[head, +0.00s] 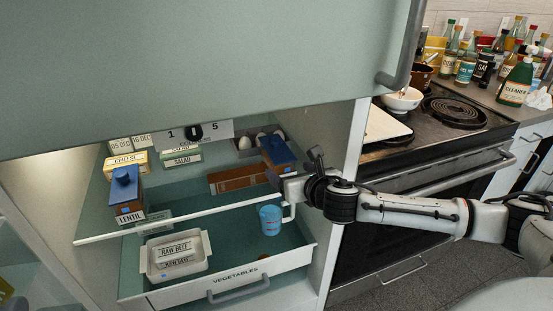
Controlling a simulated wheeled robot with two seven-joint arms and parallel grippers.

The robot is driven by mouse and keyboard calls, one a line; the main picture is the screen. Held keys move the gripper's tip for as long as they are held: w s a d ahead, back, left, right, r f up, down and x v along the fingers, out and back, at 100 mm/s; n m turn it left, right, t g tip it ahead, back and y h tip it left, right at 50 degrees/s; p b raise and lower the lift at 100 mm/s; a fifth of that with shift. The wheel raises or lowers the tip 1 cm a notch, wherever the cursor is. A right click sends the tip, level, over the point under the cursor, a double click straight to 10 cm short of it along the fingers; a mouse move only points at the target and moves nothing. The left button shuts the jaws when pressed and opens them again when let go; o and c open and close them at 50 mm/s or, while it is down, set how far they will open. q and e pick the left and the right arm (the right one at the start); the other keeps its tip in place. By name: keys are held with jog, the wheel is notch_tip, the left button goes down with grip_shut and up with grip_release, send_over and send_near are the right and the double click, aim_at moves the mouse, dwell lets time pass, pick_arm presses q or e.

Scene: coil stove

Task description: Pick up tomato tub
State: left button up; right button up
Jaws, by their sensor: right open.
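A tub with a blue lid (276,151) stands at the right of the fridge shelf, beside my right gripper. Its front is partly hidden and I cannot read a label on it, so I cannot tell if it is the tomato tub. A similar blue-lidded tub marked LENTIL (127,194) stands at the left of the shelf. My right gripper (294,169) is open and empty, with its fingers spread in front of the right-hand tub. I cannot tell whether they touch it. My left gripper is not in view.
A long brown item (238,180) lies on the shelf left of the gripper. Below, an open VEGETABLES drawer (240,278) holds a raw beef tray (178,255) and a blue mug (271,219). The fridge's upper door (190,60) hangs above; the stove (430,150) is right.

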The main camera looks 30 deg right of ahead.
aim_at(287, 166)
jog(key=x, duration=0.4)
jog(key=shift+w+d+r, duration=0.2)
jog(key=shift+w+d, duration=0.1)
jog(key=shift+w, duration=0.05)
jog(key=shift+x, duration=2.95)
jog(key=shift+a+r, duration=0.1)
jog(key=shift+r, duration=0.05)
jog(key=c, duration=1)
jog(key=shift+r, duration=0.1)
jog(key=shift+c, duration=1.3)
jog(key=shift+w+r, duration=0.1)
